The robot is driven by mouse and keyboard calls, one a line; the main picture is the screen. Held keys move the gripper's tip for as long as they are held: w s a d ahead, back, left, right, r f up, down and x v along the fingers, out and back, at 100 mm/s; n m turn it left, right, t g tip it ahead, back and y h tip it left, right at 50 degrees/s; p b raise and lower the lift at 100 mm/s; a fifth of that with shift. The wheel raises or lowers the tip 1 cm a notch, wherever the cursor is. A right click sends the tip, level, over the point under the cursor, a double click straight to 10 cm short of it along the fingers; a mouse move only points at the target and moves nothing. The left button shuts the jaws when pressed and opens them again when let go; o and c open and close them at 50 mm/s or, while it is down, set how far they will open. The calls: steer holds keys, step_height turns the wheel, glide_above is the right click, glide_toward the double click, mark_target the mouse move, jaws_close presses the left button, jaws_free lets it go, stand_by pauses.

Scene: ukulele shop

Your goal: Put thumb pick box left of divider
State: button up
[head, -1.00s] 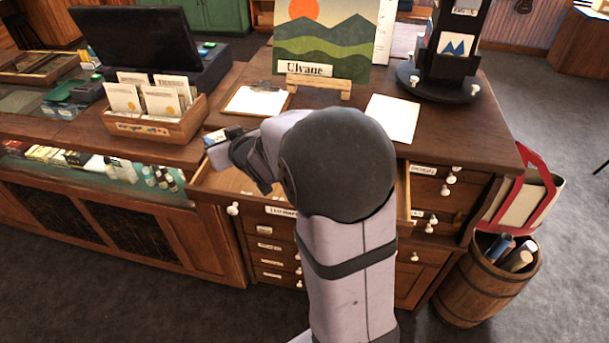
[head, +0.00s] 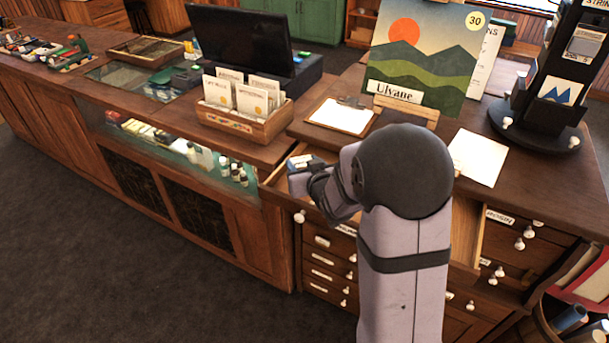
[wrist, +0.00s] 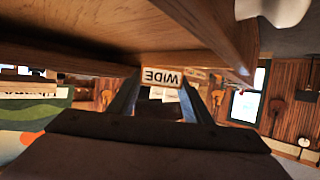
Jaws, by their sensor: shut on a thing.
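A small white and blue box (head: 299,161), seemingly the thumb pick box, is held in my gripper (head: 304,172), which is shut on it. The box is above the left side of the open drawer (head: 467,225). In the wrist view, a label reading WIDE (wrist: 162,77) appears upside down between the fingertips (wrist: 160,88); I cannot tell whether it is on the box. My arm covers most of the drawer's inside, and I cannot make out the divider.
A wooden rack of packets (head: 245,122) stands on the counter behind my gripper. A clipboard (head: 341,116), a picture on a stand (head: 424,65), a white sheet (head: 478,157) and a black display tower (head: 540,115) are on the cabinet top. A glass-fronted counter (head: 170,150) adjoins at left.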

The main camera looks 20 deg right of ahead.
steer(key=shift+f+p, duration=0.3)
steer(key=shift+f, duration=1.75)
steer(key=shift+f, duration=0.25)
steer(key=o, duration=1)
steer(key=shift+r, duration=0.2)
steer(key=shift+s+r, duration=0.1)
steer(key=b+v, duration=0.1)
steer(key=v, duration=0.4)
steer(key=shift+s, duration=0.2)
steer(key=b+v, duration=0.3)
steer(key=b, duration=0.2)
steer(key=shift+s+b, duration=0.15)
steer(key=shift+b, duration=0.25)
steer(key=shift+s+a+r+b, duration=0.15)
steer(key=shift+s+r+b, duration=0.2)
steer(key=shift+s+b, duration=0.6)
steer(key=shift+s+r+b, duration=0.35)
steer(key=shift+s+b, duration=0.1)
steer(key=shift+b, duration=0.6)
